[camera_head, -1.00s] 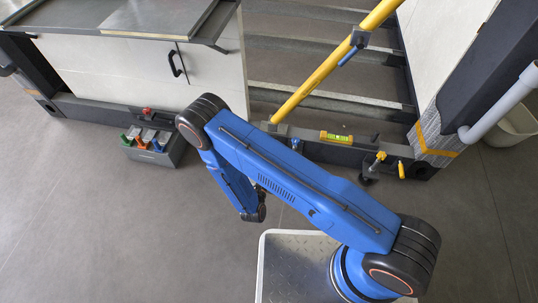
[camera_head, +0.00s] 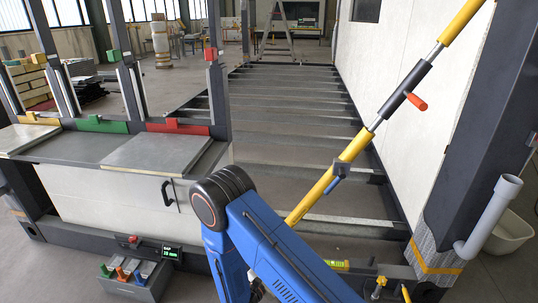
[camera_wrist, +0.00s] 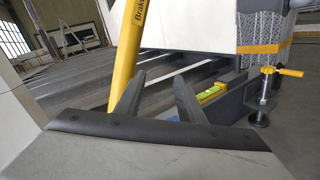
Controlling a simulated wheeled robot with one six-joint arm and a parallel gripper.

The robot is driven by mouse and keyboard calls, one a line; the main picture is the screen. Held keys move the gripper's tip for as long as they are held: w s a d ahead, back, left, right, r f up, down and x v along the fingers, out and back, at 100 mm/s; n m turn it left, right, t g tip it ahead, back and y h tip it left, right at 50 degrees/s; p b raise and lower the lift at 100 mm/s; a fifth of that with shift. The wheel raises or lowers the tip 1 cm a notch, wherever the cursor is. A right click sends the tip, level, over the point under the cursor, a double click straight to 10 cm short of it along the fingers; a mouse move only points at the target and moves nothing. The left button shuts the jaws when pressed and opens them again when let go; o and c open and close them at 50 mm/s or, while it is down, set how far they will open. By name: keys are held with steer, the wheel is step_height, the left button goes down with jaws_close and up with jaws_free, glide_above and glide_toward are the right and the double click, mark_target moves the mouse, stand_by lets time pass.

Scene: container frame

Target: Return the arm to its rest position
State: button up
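My blue arm (camera_head: 275,255) is folded, with its dark elbow joint raised in the middle of the head view and the upper link running down to the lower right. The forearm drops steeply out of the bottom edge, so my gripper is not clearly seen there. In the wrist view my gripper (camera_wrist: 157,98) shows two dark fingers standing apart with nothing held between them. The yellow brace (camera_wrist: 125,50) appears beyond the fingers, and the green level (camera_wrist: 211,92) lies on the dark beam to their right.
The yellow brace (camera_head: 342,163) slants across the open frame to the right of my arm. A grey-topped cabinet (camera_head: 165,153) stands left. A grey box of coloured-handled items (camera_head: 135,281) sits on the floor before it. A yellow-handled clamp (camera_head: 380,286) and dark post (camera_head: 480,150) are right.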

steer(key=s+d+r+m+g+h, duration=0.1)
steer(key=s+d+r+m+g, duration=0.3)
steer(key=d+r, duration=0.35)
steer(key=s+d+r+m+g, duration=0.2)
steer(key=d+r+m+g, duration=0.3)
steer(key=d+r, duration=0.3)
steer(key=s+d+r+m+g+h, duration=0.1)
steer(key=s+d+r+m+g, duration=0.1)
steer(key=d+r+m+g, duration=0.5)
steer(key=s+r+m+t+y, duration=0.3)
steer(key=s+r+y, duration=0.3)
steer(key=s, duration=0.5)
steer(key=s+d+r+m+t+y, duration=0.1)
steer(key=s+r+m+t+y, duration=0.2)
steer(key=s+r, duration=0.8)
steer(key=shift+s+d+r+m+y, duration=0.3)
steer(key=shift+s+m+y, duration=0.45)
steer(key=shift+m+y, duration=0.9)
steer(key=shift+n+y, duration=0.35)
